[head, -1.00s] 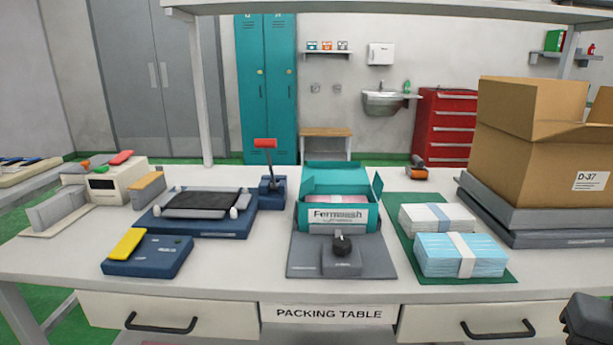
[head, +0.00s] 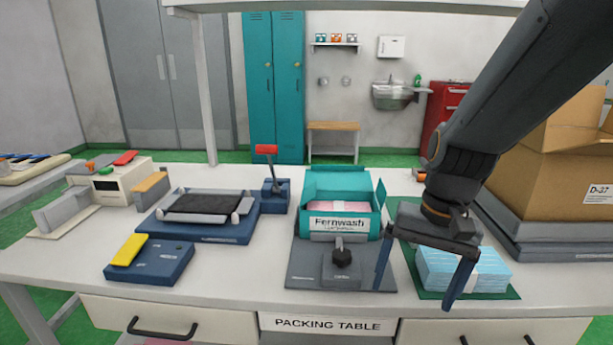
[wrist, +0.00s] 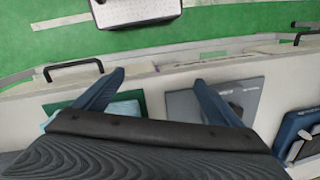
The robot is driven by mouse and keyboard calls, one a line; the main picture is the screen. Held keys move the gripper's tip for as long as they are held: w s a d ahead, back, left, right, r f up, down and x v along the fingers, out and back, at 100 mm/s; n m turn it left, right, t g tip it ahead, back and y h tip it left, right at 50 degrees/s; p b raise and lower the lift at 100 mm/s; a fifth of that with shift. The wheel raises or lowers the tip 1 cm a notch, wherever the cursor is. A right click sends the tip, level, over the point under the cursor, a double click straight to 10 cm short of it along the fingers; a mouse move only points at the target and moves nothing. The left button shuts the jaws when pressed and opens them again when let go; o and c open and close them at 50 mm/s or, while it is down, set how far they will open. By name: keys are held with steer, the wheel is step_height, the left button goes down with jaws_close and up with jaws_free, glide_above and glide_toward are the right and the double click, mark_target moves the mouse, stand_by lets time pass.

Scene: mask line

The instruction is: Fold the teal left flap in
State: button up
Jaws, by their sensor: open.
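The teal Fernwash carton (head: 345,222) sits on the grey fixture (head: 305,268) at the middle of the packing table, with pink contents (head: 325,203) showing inside. Its back lid stands up and its right flap (head: 379,196) stands upright. The left flap shows only as a thin teal edge at the carton's left side; I cannot tell its angle. My gripper (head: 414,297) is open and empty, to the right of and nearer than the carton, over the gap between fixture and green mat. In the wrist view my open fingers (wrist: 160,78) straddle bare tabletop; the carton is not in view.
A blue mask stack (head: 463,266) lies on the green mat (head: 408,288) behind my gripper. A black knob (head: 342,257) stands on the fixture before the carton. Left are a red-handled lever (head: 267,150) and a blue tray stand (head: 205,230). A cardboard box (head: 540,150) is at right.

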steer(key=w+a+r+m+y+p, duration=0.25)
steer(key=w+r+m+p, duration=0.2)
steer(key=w, duration=0.25)
steer(key=w+a+r+m+y+p, duration=0.1)
steer(key=w+a+r+m+p, duration=0.3)
steer(key=w+p, duration=0.3)
steer(key=m+y+p, duration=0.4)
steer(key=m+p, duration=0.3)
steer(key=p, duration=0.1)
glide_toward(308, 193)
steer(key=shift+n+t, duration=0.25)
steer(key=shift+t, duration=0.05)
steer(key=shift+s+p+x, duration=0.1)
steer(key=shift+p+x, duration=0.55)
steer(key=shift+x, duration=1)
steer(key=shift+s+p+x, duration=0.15)
steer(key=shift+p+x, duration=0.45)
steer(key=shift+x, duration=1)
steer(key=shift+d+f, duration=0.1)
steer(key=shift+f, duration=0.05)
